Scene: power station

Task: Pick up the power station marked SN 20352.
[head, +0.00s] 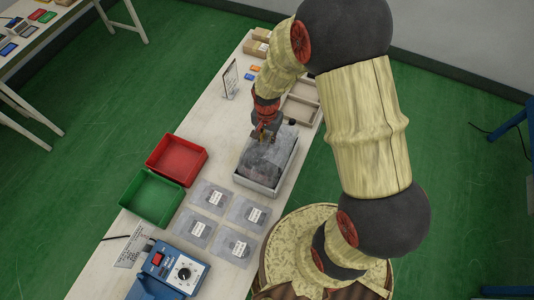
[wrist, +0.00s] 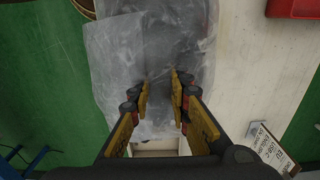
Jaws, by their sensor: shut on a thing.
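My gripper (head: 266,134) is over a light grey bin (head: 257,186) in the head view. In the wrist view my gripper (wrist: 161,92) is shut on a translucent grey plastic bag (wrist: 140,45), with its fingers on either side of the film. The bag also shows in the head view (head: 262,163), at the bin. What is inside the bag is unclear, and no label on it can be read. Several flat clear bags (head: 248,212) with white labels lie on the table left of and in front of the bin. Their markings are too small to read, so I cannot make out SN 20352.
A red tray (head: 177,159) and a green tray (head: 151,198) stand along the table's left edge. A blue device (head: 180,270) with a knob is at the near end. A small sign (head: 230,79) and cardboard-coloured boxes (head: 257,45) are farther back.

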